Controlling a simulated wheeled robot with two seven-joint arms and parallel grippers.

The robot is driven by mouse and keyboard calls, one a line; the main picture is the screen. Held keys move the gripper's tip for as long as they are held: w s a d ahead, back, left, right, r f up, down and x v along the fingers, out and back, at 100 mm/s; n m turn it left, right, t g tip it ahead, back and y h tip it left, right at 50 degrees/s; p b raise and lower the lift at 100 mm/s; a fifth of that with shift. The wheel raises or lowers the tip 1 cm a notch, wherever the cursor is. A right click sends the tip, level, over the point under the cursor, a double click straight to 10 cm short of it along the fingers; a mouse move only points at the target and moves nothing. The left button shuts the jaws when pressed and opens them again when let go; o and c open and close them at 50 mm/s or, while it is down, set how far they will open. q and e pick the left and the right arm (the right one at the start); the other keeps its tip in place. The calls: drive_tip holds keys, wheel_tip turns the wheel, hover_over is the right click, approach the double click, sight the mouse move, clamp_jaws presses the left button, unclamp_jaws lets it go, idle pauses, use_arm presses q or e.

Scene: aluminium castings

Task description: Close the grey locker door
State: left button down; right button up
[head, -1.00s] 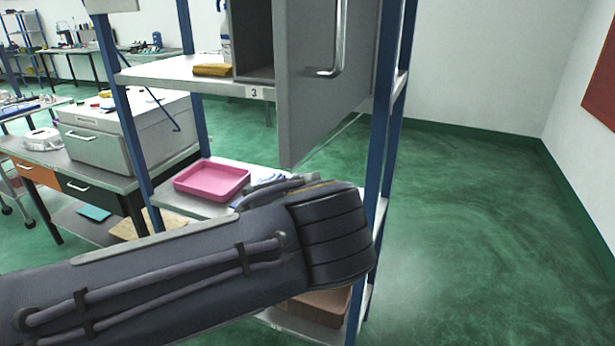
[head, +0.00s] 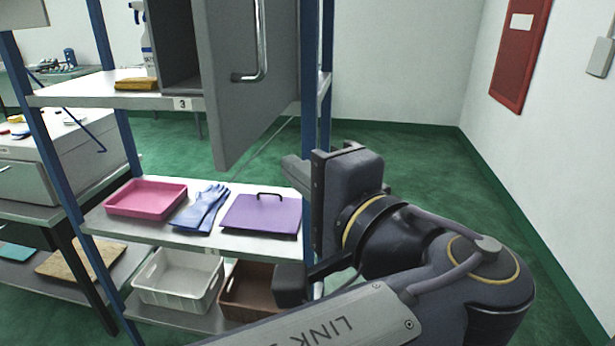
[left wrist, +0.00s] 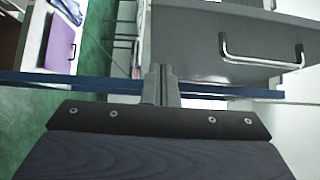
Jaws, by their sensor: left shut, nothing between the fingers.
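The grey locker door (head: 235,95) stands open on the upper shelf, swung out toward me, with its metal bar handle (head: 262,45) facing right. Left of it the locker's dark inside (head: 182,45) shows. My left gripper (head: 290,168) is below and right of the door's lower edge, its fingers partly hidden behind its own body. In the left wrist view the door (left wrist: 185,45) and handle (left wrist: 262,58) lie beyond the shut, empty fingers (left wrist: 160,72). I cannot tell whether the fingers touch the door. My right gripper is not in view.
A blue-posted shelf (head: 318,70) carries the locker. A white bin (head: 178,280) and a brown bin (head: 245,290) stand beneath. Green floor (head: 400,150) is free at the right.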

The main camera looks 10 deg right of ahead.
sight(240, 149)
use_arm(q)
drive_tip(key=w+a, duration=0.4)
drive_tip(key=a, duration=0.1)
drive_tip(key=shift+w+a+p, duration=0.1)
drive_tip(key=shift+w+p, duration=0.15)
drive_tip(key=shift+p, duration=0.15)
drive_tip(key=shift+a, duration=0.1)
